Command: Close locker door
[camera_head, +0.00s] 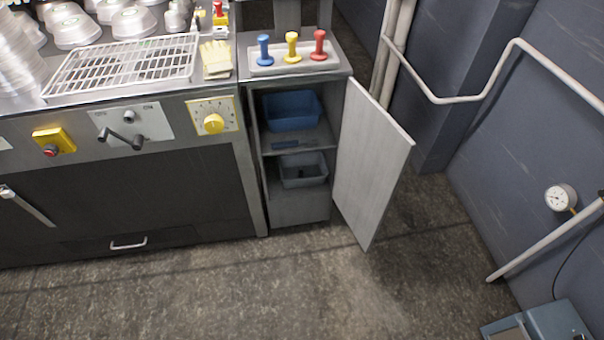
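The locker (299,207) is a narrow grey cabinet at the right end of the metal counter. Its grey door (371,165) is hinged on the right side and stands wide open, swung out toward the right front. Inside, a blue bin (291,112) sits on the upper shelf and a grey-blue bin (303,171) sits lower down. Neither of my grippers shows in the head view.
Blue, yellow and red knobbed handles (292,46) stand in a tray on the locker top. A wire rack (122,67) and yellow gloves (216,59) lie on the counter. Pipes and a gauge (560,197) line the right wall. The floor (270,285) in front is clear.

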